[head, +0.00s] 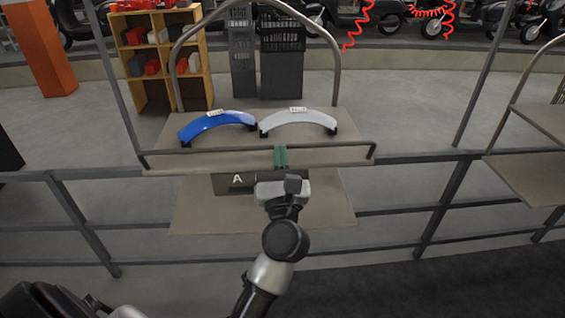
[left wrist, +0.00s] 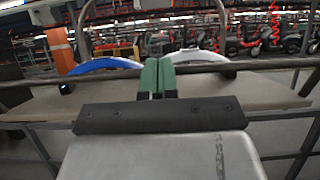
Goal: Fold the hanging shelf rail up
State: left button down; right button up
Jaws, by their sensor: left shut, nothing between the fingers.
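The shelf rail (head: 215,148) is a thin dark bar with bent ends along the front of the carrier's upper shelf (head: 160,159). Its long bar shows above the shelf's front edge, so it looks raised rather than hanging. My left gripper (head: 281,157) has green fingers, shut and empty, at the middle of the rail. The fingers cover a short piece of the bar, and I cannot tell whether they touch it. In the left wrist view the closed fingers (left wrist: 157,76) stand before the shelf. My right gripper is not in view.
A blue curved part (head: 217,121) and a white one (head: 298,120) lie on the upper shelf. A lower shelf (head: 325,210) sits below, with a plate marked A (head: 237,180). Grey fence rails (head: 65,210) cross in front. Another carrier (head: 530,165) stands at right.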

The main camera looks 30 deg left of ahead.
pick_arm(q)
jog(key=shift+w+a+r, duration=0.35)
jog(key=shift+w+r, duration=0.25)
jog(key=shift+r, duration=0.1)
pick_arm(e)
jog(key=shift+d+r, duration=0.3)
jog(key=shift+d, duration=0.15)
pick_arm(q)
jog(key=shift+w+f, duration=0.1)
jog(key=shift+f, duration=0.05)
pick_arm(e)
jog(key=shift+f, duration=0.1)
